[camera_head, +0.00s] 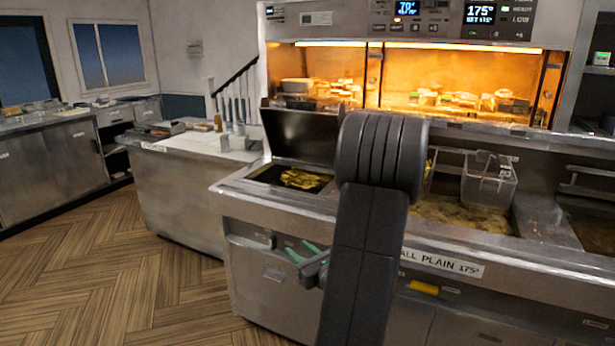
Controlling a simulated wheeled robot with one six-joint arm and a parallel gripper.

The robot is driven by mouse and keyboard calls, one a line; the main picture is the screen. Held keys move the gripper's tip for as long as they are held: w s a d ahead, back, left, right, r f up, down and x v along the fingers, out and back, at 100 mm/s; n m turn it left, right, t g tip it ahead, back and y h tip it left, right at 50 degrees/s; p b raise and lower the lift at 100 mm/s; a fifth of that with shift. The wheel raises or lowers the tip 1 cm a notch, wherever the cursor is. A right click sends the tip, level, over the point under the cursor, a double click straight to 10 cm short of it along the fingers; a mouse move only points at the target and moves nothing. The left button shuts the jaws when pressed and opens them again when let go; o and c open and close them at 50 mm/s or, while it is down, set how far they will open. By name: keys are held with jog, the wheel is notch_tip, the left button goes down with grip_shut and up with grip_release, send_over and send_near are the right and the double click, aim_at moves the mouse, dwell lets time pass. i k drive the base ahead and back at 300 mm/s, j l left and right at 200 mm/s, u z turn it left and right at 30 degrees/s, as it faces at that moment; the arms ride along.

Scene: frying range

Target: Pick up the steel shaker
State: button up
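I cannot make out a steel shaker for certain. Several small items stand on the white-topped counter at centre left, among them a small greyish upright item (239,129) too small to identify. My gripper (301,250) shows beside my dark arm, low in front of the fryer's steel front. Its two green fingers are apart with nothing seen between them. It is well to the right of and below the counter items. My arm hides part of the fryer.
The fryer (270,215) has an oil well with yellow food (304,179) and a raised lid (303,133). A wire basket (489,181) sits over the right well. A lit warming cabinet (455,85) is above. The wooden floor (125,275) at left is clear.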

aim_at(224, 140)
jog(key=i+j+z, duration=0.3)
jog(key=i+j, duration=0.2)
jog(key=j, duration=0.2)
jog(key=i+j+z, duration=0.1)
jog(key=j, duration=0.25)
jog(key=i+j+z, duration=0.15)
jog(key=i+j, duration=0.15)
jog(key=j, duration=0.15)
jog(key=i+j+z, duration=0.15)
jog(key=j, duration=0.25)
jog(key=i+j, duration=0.15)
jog(key=j, duration=0.25)
jog(key=i+j, duration=0.2)
jog(key=j, duration=0.2)
jog(key=i+j, duration=0.15)
jog(key=j, duration=0.25)
jog(key=i+j, duration=0.15)
jog(key=j, duration=0.25)
jog(key=i+j, duration=0.15)
jog(key=j, duration=0.25)
jog(key=i+j+z, duration=0.1)
jog(key=j, duration=0.3)
jog(key=i+j, duration=0.25)
jog(key=j, duration=0.15)
